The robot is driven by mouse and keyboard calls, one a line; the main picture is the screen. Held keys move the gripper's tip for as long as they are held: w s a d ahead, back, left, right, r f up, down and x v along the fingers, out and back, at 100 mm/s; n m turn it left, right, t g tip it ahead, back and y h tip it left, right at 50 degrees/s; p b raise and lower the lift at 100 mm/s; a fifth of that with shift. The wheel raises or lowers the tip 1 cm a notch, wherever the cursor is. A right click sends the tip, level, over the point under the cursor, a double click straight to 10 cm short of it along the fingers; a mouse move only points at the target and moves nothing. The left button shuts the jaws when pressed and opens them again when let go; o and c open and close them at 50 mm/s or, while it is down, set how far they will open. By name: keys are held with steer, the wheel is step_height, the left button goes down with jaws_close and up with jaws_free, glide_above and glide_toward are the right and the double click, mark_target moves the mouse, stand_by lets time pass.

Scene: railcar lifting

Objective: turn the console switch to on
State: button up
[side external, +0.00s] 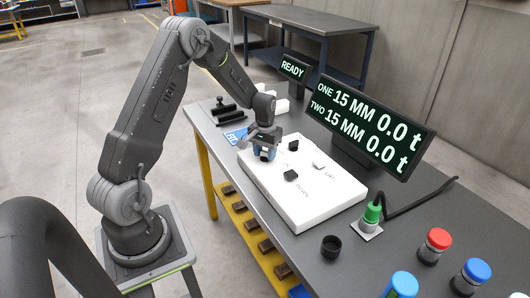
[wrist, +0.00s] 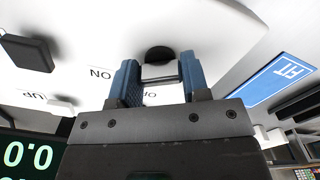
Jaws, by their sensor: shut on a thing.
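The white console (side external: 330,208) lies on the grey table, with several dark and pale controls on its top. My gripper (side external: 264,154) is over its far left corner, pointing down. In the wrist view my gripper (wrist: 160,78) has its two blue fingers on either side of the switch (wrist: 159,54), a dark round knob with a pale part, and is shut on it. An ON label shows left of the fingers, and a partly hidden label starting with OF shows between them. In the side view the fingers mostly hide the switch.
A display (side external: 368,125) reads ONE 15 MM 0.0 t and TWO 15 MM 0.0 t; a smaller one (side external: 293,68) reads READY. A square black control (wrist: 29,53) stands near the switch. A green-topped plug (side external: 372,213) and several coloured-capped cylinders stand to the right.

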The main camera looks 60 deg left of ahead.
mark_target(265, 151)
steer(key=o, duration=0.9)
steer(key=shift+r, duration=0.15)
step_height(265, 151, up, 14)
steer(key=shift+f, duration=0.2)
